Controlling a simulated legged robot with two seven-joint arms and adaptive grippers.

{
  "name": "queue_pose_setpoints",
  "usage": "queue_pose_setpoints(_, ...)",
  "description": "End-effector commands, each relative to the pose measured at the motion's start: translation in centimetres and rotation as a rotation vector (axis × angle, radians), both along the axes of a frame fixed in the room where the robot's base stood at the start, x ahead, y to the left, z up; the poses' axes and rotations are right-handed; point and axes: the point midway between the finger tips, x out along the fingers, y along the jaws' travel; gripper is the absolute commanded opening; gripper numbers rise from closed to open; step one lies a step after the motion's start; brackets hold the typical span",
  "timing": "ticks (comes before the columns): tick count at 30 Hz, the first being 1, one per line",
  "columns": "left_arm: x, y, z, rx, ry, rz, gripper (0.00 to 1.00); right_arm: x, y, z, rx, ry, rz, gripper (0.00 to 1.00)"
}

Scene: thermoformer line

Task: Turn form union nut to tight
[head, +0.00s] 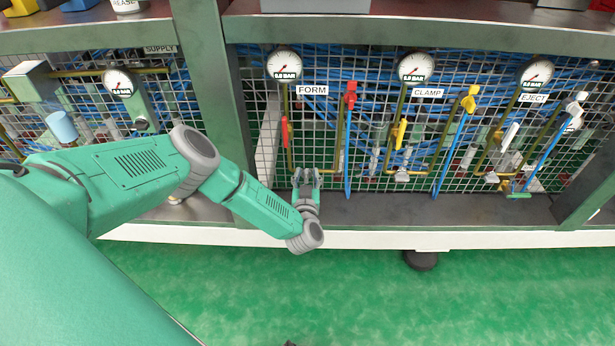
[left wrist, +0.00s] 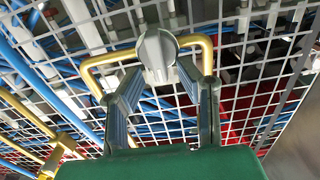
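The form union nut (left wrist: 158,52) is a grey fitting in the brass pipe (left wrist: 97,68), low on the panel under the FORM label (head: 312,90). My left gripper (head: 306,174) is at the nut, below the FORM gauge (head: 284,66). In the left wrist view its two fingers (left wrist: 160,75) close in on the nut from both sides and appear to touch it. The fingers hide part of the nut in the head view. No mark shows how tight the nut is. My right gripper is in neither view.
A red-handled valve (head: 285,131) is up and left of my gripper, and a red lever (head: 350,95) with a blue hose (head: 348,160) is on its right. A wire mesh is behind the pipes. The CLAMP (head: 427,92) and EJECT (head: 533,98) stations are further right. A grey post (head: 212,90) stands left.

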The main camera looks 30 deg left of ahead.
Motion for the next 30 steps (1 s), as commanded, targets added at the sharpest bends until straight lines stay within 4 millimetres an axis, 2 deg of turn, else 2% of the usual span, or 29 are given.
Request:
queue_pose_setpoints(4,0.73,0.45,0.02,0.001,-0.001,0.0,0.31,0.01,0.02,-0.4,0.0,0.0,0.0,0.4)
queue_pose_setpoints(12,0.85,0.39,0.17,0.002,0.0,-0.001,0.31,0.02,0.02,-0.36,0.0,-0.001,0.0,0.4)
queue_pose_setpoints(13,0.85,0.39,0.16,0.002,0.0,-0.001,0.24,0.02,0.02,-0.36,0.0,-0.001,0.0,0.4)
queue_pose_setpoints(15,0.84,0.41,0.14,0.001,0.0,-0.001,0.0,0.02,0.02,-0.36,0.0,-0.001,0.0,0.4)
queue_pose_setpoints(30,0.94,0.21,0.13,0.056,0.035,-0.004,0.0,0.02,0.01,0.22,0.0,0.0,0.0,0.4)
